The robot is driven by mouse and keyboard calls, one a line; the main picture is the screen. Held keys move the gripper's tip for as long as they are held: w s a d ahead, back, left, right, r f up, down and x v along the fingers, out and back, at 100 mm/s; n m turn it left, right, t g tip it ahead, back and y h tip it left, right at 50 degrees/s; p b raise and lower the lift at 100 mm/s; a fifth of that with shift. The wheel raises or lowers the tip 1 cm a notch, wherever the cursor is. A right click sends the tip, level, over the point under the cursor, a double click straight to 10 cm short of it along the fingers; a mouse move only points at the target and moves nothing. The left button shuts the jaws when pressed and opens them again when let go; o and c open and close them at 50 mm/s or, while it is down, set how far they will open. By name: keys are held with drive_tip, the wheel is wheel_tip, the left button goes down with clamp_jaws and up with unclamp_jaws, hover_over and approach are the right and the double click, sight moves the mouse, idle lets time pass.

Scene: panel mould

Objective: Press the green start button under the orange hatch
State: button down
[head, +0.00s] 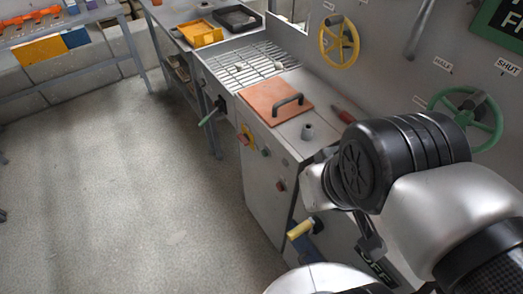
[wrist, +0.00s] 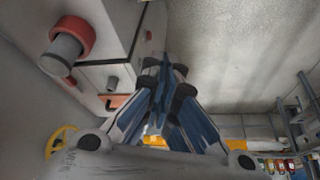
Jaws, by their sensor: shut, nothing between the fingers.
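The orange hatch (head: 272,96) with a black bar handle (head: 288,103) lies flat, closed, on top of the grey cabinet. Anything beneath it is hidden. A small green button (head: 265,152) shows on the cabinet's front face below the hatch; I cannot tell whether it is the start button. In the wrist view, my gripper (wrist: 163,72) has its blue fingers together and empty. The hatch's orange edge (wrist: 112,101) appears beyond it, to the left, apart from the fingers. In the head view I cannot clearly make out the gripper near my arm.
A red button (head: 281,186) and a red-and-yellow switch (head: 243,137) are on the cabinet front. A grey post (head: 307,131) stands beside the hatch. A yellow wheel (head: 340,42) and green wheel (head: 470,116) are on the wall panel. The floor at left is clear.

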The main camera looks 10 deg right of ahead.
drive_tip(key=w+a+f+n+t+y, duration=0.15)
drive_tip(key=w+a, duration=0.35)
drive_tip(key=w, duration=0.5)
drive_tip(key=w+a+f+n+t, duration=0.1)
drive_tip(key=w+a+n+t, duration=0.2)
drive_tip(key=w, duration=0.8)
drive_tip(key=w+a+f+n+t+y, duration=0.1)
drive_tip(key=w+a+f+n, duration=0.15)
drive_tip(key=w+a, duration=0.55)
drive_tip(key=w+f+n+t+h+b, duration=0.1)
drive_tip(key=w+f+n+t+h, duration=0.15)
drive_tip(key=w+f, duration=0.45)
drive_tip(key=w+f+n+t+h, duration=0.2)
drive_tip(key=w+f+n+h, duration=0.15)
drive_tip(key=f, duration=0.65)
drive_tip(key=s+d+f+n+t+h, duration=0.1)
drive_tip(key=s+f+n+t+h, duration=0.3)
drive_tip(key=s+f, duration=0.5)
drive_tip(key=s+n+h, duration=0.1)
drive_tip(key=s+n, duration=0.1)
drive_tip(key=shift+d+f+n+b, duration=0.25)
drive_tip(key=shift+d+n+b, duration=0.05)
drive_tip(key=shift+d, duration=0.1)
